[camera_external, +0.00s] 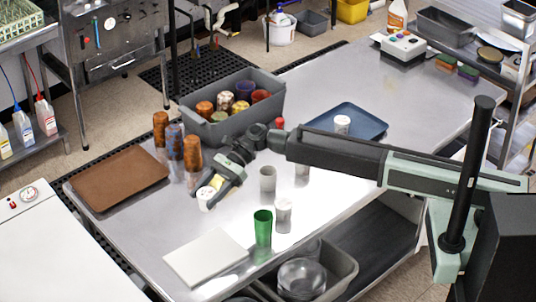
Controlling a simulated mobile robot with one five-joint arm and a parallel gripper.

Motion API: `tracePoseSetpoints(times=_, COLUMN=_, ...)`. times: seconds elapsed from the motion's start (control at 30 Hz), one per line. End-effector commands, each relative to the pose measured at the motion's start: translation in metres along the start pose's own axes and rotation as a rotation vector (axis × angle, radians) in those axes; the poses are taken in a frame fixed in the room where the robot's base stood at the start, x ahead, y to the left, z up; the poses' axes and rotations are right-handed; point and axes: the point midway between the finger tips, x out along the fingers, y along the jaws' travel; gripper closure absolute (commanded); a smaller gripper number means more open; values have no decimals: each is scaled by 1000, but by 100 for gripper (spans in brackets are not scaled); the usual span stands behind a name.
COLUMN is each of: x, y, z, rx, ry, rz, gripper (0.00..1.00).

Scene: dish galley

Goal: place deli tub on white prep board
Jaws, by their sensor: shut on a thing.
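My gripper (211,191) is shut on a small white tub, the deli tub (205,199), near the middle of the steel table. The arm reaches in from the right, and the fingers cover part of the tub. I cannot tell whether the tub touches the table or is held just above it. The white prep board (204,257) lies flat and bare at the table's front edge, nearer the camera than the tub and apart from it.
Stacked patterned tumblers (193,153) stand behind my gripper. A green cup (263,228), a speckled cup (284,214) and a grey cup (268,180) stand to the right. A brown tray (105,190), a grey bin of cups (270,108) and a blue tray (371,126) lie around. Table left of the board is clear.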

Motion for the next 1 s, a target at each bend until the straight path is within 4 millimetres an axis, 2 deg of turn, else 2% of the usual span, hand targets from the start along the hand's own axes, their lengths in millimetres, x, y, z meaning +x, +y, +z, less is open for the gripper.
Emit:
tracePoseSetpoints(times=0.03, x=21, y=16, z=11, rx=-12, ry=0, rz=29, gripper=90)
tracePoseSetpoints(times=0.1, x=42, y=35, z=21, rx=-25, ry=0, rz=60, gripper=90)
tracePoseSetpoints(times=0.2, x=63, y=55, z=30, rx=-38, ry=0, rz=91, gripper=90)
tracePoseSetpoints(times=0.3, x=73, y=64, z=34, rx=-44, ry=0, rz=106, gripper=90)
tracePoseSetpoints(times=0.43, x=76, y=68, z=36, rx=-46, ry=0, rz=111, gripper=90)
tracePoseSetpoints(times=0.57, x=80, y=67, z=24, rx=-46, ry=0, rz=110, gripper=90)
tracePoseSetpoints(times=0.8, x=100, y=67, z=-23, rx=-46, ry=0, rz=109, gripper=90)
tracePoseSetpoints(times=1.0, x=100, y=67, z=-25, rx=-46, ry=0, rz=109, gripper=90)
